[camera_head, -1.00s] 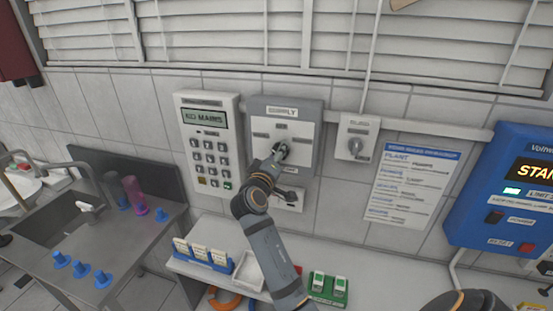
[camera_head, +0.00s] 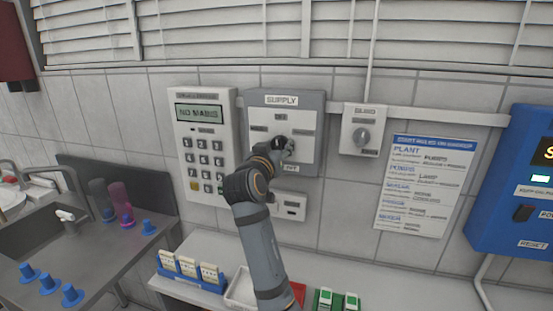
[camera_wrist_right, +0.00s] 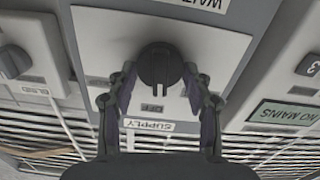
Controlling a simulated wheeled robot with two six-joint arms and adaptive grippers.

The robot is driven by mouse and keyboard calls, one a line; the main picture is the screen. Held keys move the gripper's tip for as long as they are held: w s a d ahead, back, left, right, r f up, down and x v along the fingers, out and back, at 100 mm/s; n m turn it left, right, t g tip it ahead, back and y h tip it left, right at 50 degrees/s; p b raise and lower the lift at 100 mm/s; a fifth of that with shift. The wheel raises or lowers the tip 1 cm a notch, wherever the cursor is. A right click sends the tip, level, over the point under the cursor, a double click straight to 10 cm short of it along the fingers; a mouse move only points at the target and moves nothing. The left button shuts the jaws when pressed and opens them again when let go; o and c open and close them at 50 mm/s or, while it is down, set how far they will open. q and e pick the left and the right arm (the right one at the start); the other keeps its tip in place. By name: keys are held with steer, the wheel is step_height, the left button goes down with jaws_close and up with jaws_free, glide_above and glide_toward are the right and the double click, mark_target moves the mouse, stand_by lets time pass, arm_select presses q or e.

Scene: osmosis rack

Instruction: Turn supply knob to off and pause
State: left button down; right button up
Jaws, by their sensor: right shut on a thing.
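The supply panel (camera_head: 310,108) is a grey plate with a white face on the tiled wall, labelled SUPPLY, with an OFF mark above its knob. The dark round supply knob (camera_wrist_right: 158,64) sits mid-panel; in the head view my gripper mostly covers it. My right gripper (camera_head: 284,146) is at the knob, its two fingers on either side of it in the wrist view (camera_wrist_right: 160,88), shut on it. The knob's ridge runs roughly up and down there, in line with OFF; I cannot tell which end is the pointer. My left gripper is not in view.
A keypad (camera_head: 203,147) with a NO MAINS display is left of the panel. A smaller knob box (camera_head: 362,130), a paper chart (camera_head: 426,185) and a blue unit (camera_head: 500,215) are to the right. A counter (camera_head: 380,285) with small racks lies below.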

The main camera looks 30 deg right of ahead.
steer(key=shift+m+b, duration=0.65)
steer(key=shift+m, duration=0.05)
steer(key=o, duration=0.9)
steer(key=shift+c, duration=0.2)
steer(key=shift+o, duration=1.4)
steer(key=shift+w+d+f, duration=0.1)
steer(key=shift+w+d, duration=0.05)
